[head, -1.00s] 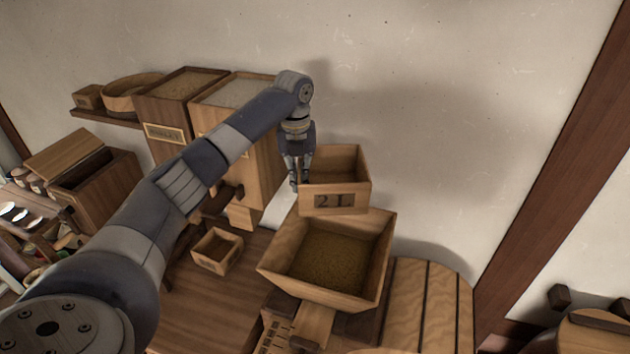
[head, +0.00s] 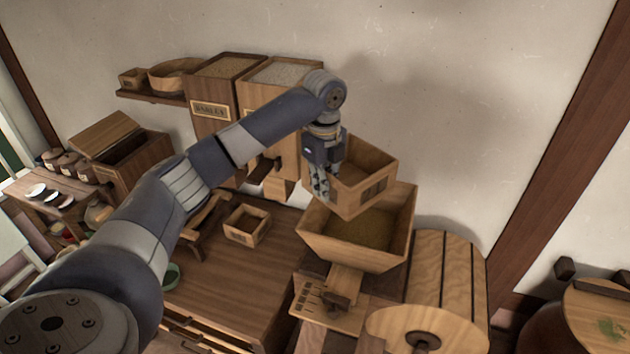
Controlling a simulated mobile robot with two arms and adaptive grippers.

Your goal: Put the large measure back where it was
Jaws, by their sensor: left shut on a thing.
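The large measure (head: 376,192), a square open wooden box with dark marks on its front, is held up above the hopper (head: 345,249). My left gripper (head: 321,190) is shut on the measure's left wall. The measure looks empty inside and hides the back part of the hopper. The hopper is a flared wooden box with brown grain in it. A smaller wooden measure (head: 246,235) stands on the wooden counter (head: 225,288) to the left. My right gripper is not in view.
Two tall grain bins, one labelled barley (head: 209,110), stand at the back against the wall. A shelf (head: 150,96) holds a small box and a round sieve. A lidded chest (head: 140,155) is at left. The counter front is mostly clear.

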